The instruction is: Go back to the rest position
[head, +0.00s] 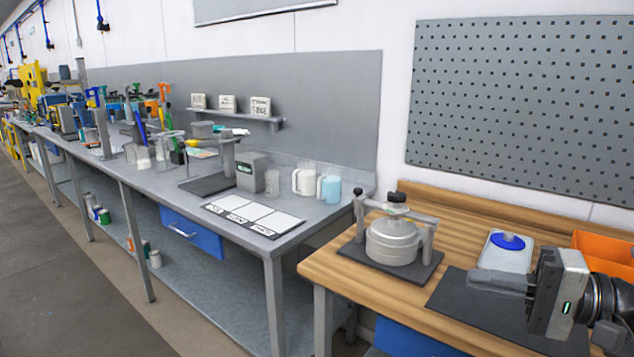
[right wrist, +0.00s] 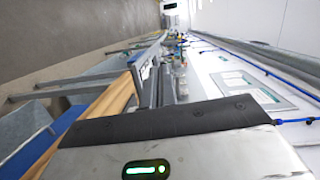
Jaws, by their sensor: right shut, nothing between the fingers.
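My right gripper (head: 478,281) is at the lower right of the head view, its fingers pointing left. It is shut and empty, above the dark mat (head: 470,310) on the wooden bench (head: 350,289). A metal drum agitator (head: 393,243) with a clamp frame and a black knob stands on a dark base to the left of the gripper, apart from it. The right wrist view shows my gripper's metal housing (right wrist: 165,155) with a green light. My left gripper is not in view.
A pegboard (head: 520,105) hangs on the wall. Floor shows at the far left.

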